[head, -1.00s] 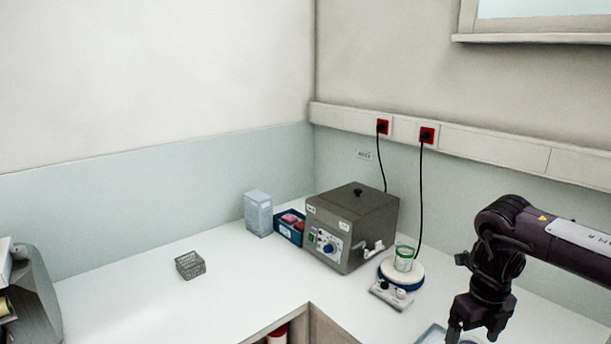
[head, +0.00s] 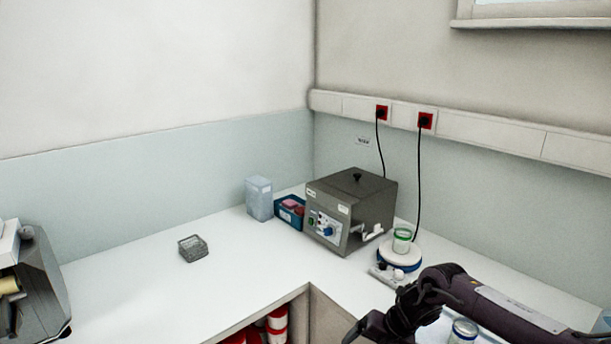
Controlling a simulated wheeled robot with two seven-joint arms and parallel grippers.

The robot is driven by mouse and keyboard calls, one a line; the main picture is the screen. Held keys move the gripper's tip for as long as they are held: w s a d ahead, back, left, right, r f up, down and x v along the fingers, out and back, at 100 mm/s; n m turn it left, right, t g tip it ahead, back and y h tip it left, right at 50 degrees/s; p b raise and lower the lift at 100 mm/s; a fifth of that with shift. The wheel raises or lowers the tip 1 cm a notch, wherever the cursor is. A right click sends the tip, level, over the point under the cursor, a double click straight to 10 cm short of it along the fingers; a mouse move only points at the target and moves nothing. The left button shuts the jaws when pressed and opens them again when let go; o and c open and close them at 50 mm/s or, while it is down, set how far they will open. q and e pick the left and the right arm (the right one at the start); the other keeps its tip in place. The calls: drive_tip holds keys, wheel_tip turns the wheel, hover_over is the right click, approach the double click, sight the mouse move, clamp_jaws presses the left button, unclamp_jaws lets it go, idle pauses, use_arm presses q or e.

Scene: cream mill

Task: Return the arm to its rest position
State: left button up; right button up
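My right arm (head: 470,300) comes in from the lower right, low over the right part of the counter. Its gripper (head: 362,335) is at the bottom edge of the head view, partly cut off, so its fingers cannot be read. My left arm and gripper are not in view. A glass beaker with a green rim (head: 402,240) stands on the round white plate of a small stirrer (head: 398,257), behind my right arm and apart from it.
A grey water bath (head: 352,212) stands in the corner, beside a blue box (head: 291,212) and a pale container (head: 259,199). A wire basket (head: 193,248) sits on the left counter. A lidded jar (head: 463,332) is near my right arm. Red-lidded containers (head: 277,320) are below the counter.

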drive_tip(key=a+f+m+t+y, duration=0.1)
drive_tip(key=a+f+m+y, duration=0.1)
drive_tip(key=a+f+m, duration=0.55)
drive_tip(key=s+d+f+m+t+h+b, duration=0.15)
drive_tip(key=s+f+m, duration=0.45)
drive_tip(key=f, duration=0.6)
drive_tip(key=s+d+f+m+t+b, duration=0.1)
drive_tip(key=s+d+f+m, duration=0.2)
drive_tip(key=s+f+m, duration=0.7)
drive_tip(key=s+d+f+m+g+h, duration=0.1)
drive_tip(key=s+d+f+m+h, duration=0.1)
drive_tip(key=s+f, duration=0.4)
drive_tip(key=s+d+f+m+g+h, duration=0.1)
drive_tip(key=s+d+f, duration=0.4)
drive_tip(key=s, duration=1.2)
drive_tip(key=s+d+f+m+g+h, duration=0.2)
drive_tip(key=s+d+f+m, duration=0.2)
drive_tip(key=s+f, duration=0.4)
drive_tip(key=s+m, duration=0.1)
drive_tip(key=s, duration=0.2)
drive_tip(key=shift+s+d+f+h+b, duration=0.15)
drive_tip(key=shift+s+f+h+b, duration=0.05)
drive_tip(key=shift+h+b, duration=0.15)
